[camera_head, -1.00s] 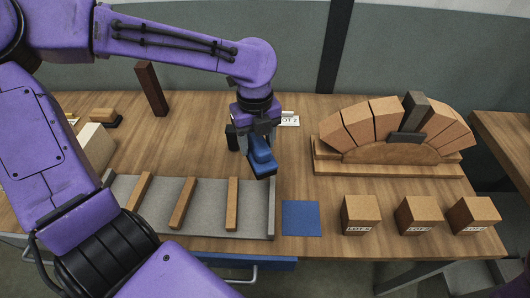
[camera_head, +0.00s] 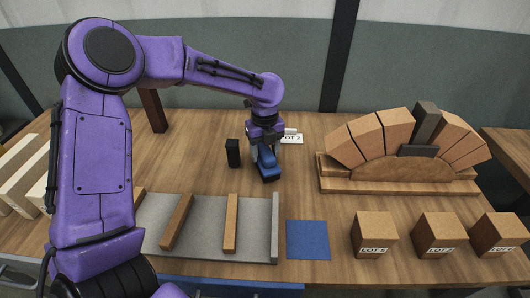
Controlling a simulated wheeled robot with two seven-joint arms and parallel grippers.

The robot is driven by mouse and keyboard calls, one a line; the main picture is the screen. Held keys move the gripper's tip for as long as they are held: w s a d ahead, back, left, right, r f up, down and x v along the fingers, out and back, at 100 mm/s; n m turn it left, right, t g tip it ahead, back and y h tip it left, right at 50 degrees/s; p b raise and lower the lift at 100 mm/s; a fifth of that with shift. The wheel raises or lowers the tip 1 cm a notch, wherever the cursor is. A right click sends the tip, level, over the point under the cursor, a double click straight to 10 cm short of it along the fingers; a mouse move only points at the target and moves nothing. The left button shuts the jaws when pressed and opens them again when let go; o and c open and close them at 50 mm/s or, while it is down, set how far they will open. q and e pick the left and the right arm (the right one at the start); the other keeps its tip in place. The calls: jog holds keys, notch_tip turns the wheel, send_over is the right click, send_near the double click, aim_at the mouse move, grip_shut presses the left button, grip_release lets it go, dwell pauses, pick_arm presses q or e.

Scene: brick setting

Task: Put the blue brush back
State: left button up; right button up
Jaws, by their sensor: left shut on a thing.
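The blue brush (camera_head: 267,168) is in my left gripper (camera_head: 265,146), which is shut on it. The brush hangs below the fingers, blue body and dark lower edge toward the table. Whether it touches the tabletop is hard to tell. It is behind the flat blue square (camera_head: 307,240) and just in front of the white LOT 2 card (camera_head: 291,138). The fingertips are partly hidden by the wrist and brush. My right gripper is not in view.
A small black block (camera_head: 233,153) stands just left of the brush. A grey tray with wooden strips (camera_head: 257,225) is at front left. A brick arch on a wooden base (camera_head: 400,184) stands right. Labelled blocks (camera_head: 375,235) line the front right. A dark upright block (camera_head: 153,110) stands behind.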

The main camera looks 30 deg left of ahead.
aim_at(265, 148)
pick_arm(q)
jog(key=shift+a+f, duration=0.1)
jog(key=shift+f, duration=0.1)
jog(key=o, duration=1.1)
jog(key=shift+f, duration=0.15)
notch_tip(265, 148, up, 12)
jog(key=shift+r+p, duration=0.2)
jog(key=shift+p, duration=0.35)
